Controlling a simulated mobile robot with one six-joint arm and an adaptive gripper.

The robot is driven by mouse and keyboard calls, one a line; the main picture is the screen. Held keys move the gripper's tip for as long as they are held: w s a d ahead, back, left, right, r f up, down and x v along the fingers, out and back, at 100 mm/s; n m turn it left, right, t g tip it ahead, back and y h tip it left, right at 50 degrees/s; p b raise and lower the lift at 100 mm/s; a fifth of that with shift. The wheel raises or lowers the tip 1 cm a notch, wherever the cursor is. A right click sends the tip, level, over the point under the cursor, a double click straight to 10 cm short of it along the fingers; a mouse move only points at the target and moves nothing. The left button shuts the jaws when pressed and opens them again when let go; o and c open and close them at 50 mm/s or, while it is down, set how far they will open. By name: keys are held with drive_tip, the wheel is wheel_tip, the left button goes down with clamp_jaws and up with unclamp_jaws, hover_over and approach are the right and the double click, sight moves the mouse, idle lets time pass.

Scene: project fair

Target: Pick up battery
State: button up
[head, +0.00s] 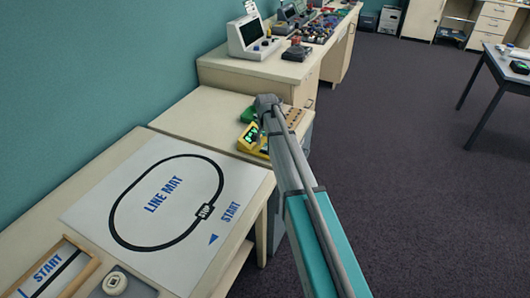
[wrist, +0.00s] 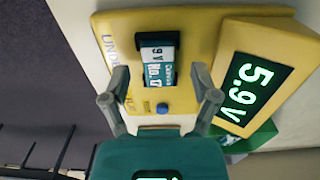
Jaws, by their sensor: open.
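The battery (wrist: 158,68) is a small block with a white and teal label, lying in a dark slot of a yellow tester (wrist: 200,35). The tester's tilted display (wrist: 250,88) reads 5.9 V, and a blue button (wrist: 162,108) sits below the slot. My gripper (wrist: 160,75) is open, with one finger on each side of the battery and a gap on both sides; I cannot tell its height above the tester. In the head view the yellow tester (head: 250,140) is partly hidden by my arm, and the battery and my fingers cannot be made out.
A green object (head: 248,115) and a tan block with holes (head: 294,117) stand near the tester. The line mat (head: 160,200) covers the nearer table. A monitor-like device (head: 250,38) and cluttered parts stand on the farther bench.

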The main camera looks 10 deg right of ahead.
drive_tip(key=shift+f, duration=0.3)
drive_tip(key=shift+c, duration=0.2)
clamp_jaws()
idle(0.4)
